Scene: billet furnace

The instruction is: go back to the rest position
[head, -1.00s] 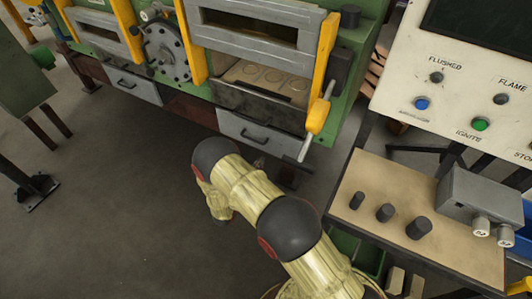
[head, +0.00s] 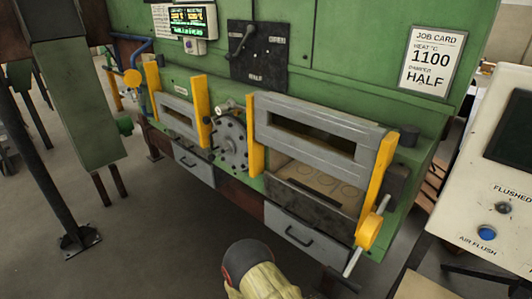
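My gripper is out of view in the head view. Only a yellow link of my arm with a dark joint cap shows at the bottom edge, in front of the furnace drawers. The green furnace (head: 345,62) fills the middle and right of the view. Its larger grey door frame (head: 318,128) stands between yellow uprights, with a dark slot in it. Below it is a shelf with round marks (head: 318,180). Whether my gripper holds anything is hidden.
A control panel (head: 490,185) with a blue button stands at the right. A job card (head: 430,60) reads 1100 and HALF. A lever plate (head: 257,55) is on the furnace. A dark post (head: 40,160) stands at the left. The floor (head: 130,250) at lower left is clear.

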